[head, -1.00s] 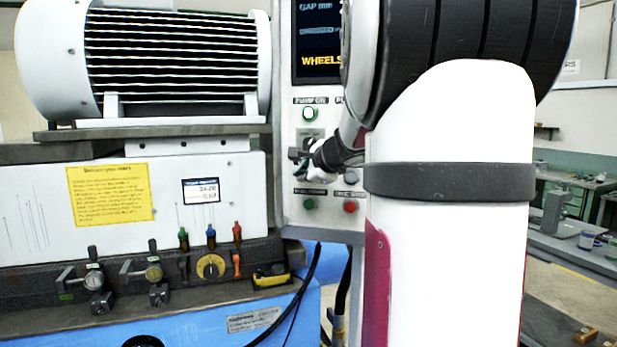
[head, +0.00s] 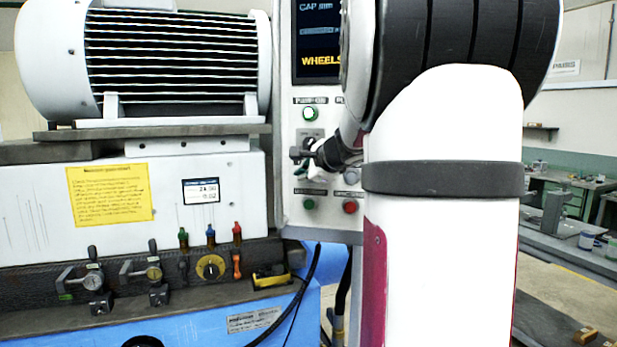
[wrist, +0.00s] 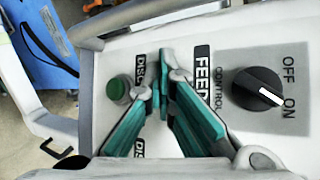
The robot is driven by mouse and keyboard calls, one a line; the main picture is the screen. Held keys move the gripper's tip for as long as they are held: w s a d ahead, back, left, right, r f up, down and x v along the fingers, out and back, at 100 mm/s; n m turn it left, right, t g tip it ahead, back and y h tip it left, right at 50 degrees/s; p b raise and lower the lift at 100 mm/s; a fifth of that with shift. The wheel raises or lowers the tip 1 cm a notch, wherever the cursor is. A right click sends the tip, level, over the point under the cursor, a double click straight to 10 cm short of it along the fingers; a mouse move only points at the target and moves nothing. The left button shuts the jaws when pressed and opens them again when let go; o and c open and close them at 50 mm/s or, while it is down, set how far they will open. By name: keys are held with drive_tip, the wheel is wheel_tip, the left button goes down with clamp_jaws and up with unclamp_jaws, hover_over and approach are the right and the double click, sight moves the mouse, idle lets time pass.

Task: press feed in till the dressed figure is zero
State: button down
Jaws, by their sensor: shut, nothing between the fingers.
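My gripper (wrist: 161,88) is shut and empty in the wrist view. Its tips are over the panel between a green button (wrist: 118,90) and the FEED CONTROL label. They cover part of a DISC label; whether they touch the panel I cannot tell. No button marked feed in is readable. The FEED CONTROL knob (wrist: 258,90) has its white mark toward ON. In the head view my gripper (head: 303,157) is at the control panel (head: 290,190).
The panel also has a green button (head: 310,114), a lower green button (head: 309,203) and a red button (head: 350,206). A small display (head: 201,190) on the grinder shows two blurred figures. Cables (head: 310,275) hang below the panel.

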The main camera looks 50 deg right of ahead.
drive_tip(key=shift+a, duration=0.1)
drive_tip(key=shift+s+a, duration=0.45)
drive_tip(key=shift+a, duration=0.25)
drive_tip(key=a, duration=0.1)
drive_tip(key=s+a, duration=0.1)
drive_tip(key=a, duration=0.1)
drive_tip(key=s+a+b, duration=0.1)
drive_tip(key=shift+a, duration=0.25)
idle(0.9)
